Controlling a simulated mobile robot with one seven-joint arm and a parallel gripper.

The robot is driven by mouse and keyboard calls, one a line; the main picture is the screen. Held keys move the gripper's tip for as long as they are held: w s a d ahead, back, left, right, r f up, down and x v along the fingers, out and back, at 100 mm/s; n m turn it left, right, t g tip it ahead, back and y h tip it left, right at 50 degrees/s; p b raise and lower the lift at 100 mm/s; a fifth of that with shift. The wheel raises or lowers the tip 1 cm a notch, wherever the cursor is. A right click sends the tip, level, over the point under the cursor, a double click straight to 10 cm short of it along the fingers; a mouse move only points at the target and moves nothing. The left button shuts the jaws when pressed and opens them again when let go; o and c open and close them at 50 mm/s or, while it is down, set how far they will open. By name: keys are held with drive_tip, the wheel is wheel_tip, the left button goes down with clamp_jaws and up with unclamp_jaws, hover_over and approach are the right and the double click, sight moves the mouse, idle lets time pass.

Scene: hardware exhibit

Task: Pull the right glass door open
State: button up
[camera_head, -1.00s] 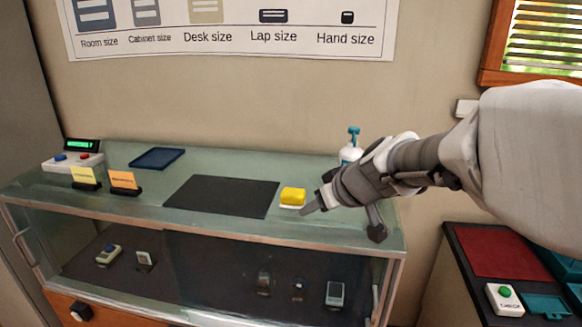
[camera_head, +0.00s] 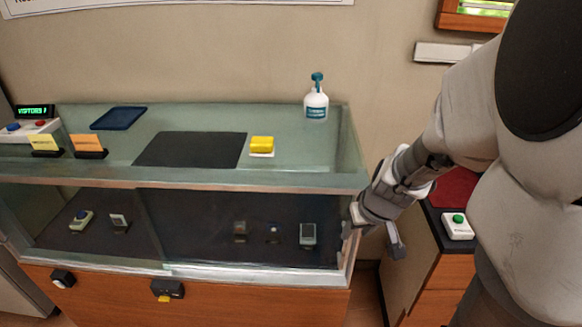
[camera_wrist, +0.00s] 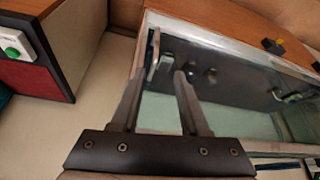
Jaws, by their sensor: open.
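The right glass door (camera_head: 268,205) fills the right half of the display case's front and looks shut. Its upright metal handle (camera_wrist: 153,55) is near the door's right edge. In the wrist view the handle lies between and slightly beyond my fingertips, closer to the left finger. In the wrist view my gripper (camera_wrist: 161,72) is open with nothing held. Whether a finger touches the handle I cannot tell.
Small devices stand inside. A side cabinet with a green-button box (camera_head: 458,226) stands close on the right, with a narrow floor gap between.

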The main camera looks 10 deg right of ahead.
sight(344, 254)
drive_tip(key=b+x, duration=0.3)
drive_tip(key=x, duration=0.2)
drive_tip(key=b+x, duration=0.4)
drive_tip(key=x, duration=0.2)
drive_tip(key=b+x, duration=0.3)
drive_tip(key=x, duration=0.3)
drive_tip(key=shift+s+d+f, duration=0.2)
drive_tip(key=shift+d+f, duration=0.2)
clamp_jaws()
idle(0.8)
